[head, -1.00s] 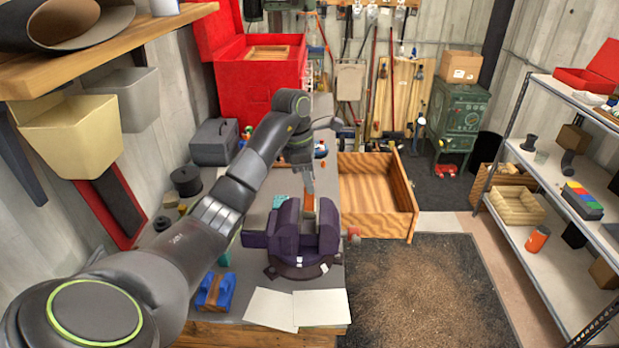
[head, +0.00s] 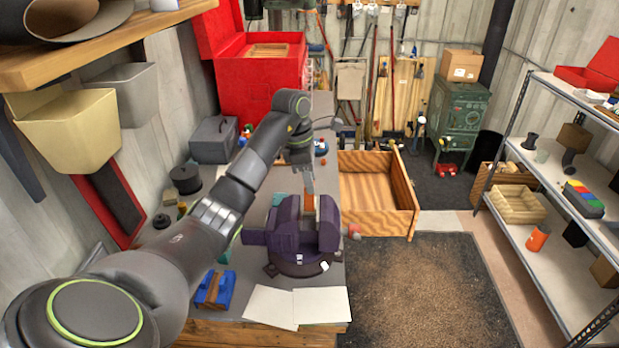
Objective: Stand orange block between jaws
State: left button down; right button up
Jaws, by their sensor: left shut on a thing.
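The orange block (head: 309,203) stands upright at the purple vise (head: 287,238), its lower part hidden behind the vise's front body. It appears to be between the vise jaws, but I cannot tell whether it touches them. My left gripper (head: 309,187) points down from above and is shut on the top of the orange block. The vise sits on the workbench near its right edge. My right gripper is not in view.
An open wooden drawer (head: 368,185) juts out right of the bench. White papers (head: 293,305) and a blue-and-brown object (head: 214,290) lie in front of the vise. A red toolbox (head: 260,90) stands behind. The floor mat (head: 425,290) is clear.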

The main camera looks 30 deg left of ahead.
aim_at(310, 196)
pick_arm(q)
jog(key=shift+f+b, duration=2.5)
jog(key=shift+f, duration=0.3)
dwell(0.5)
jog(key=c, duration=1)
grip_release()
jog(key=shift+o, duration=0.2)
jog(key=shift+r+p, duration=0.45)
jog(key=shift+r, duration=0.1)
notch_tip(310, 196, up, 5)
jog(key=p, duration=0.4)
jog(key=shift+p, duration=0.3)
jog(key=shift+f, duration=0.1)
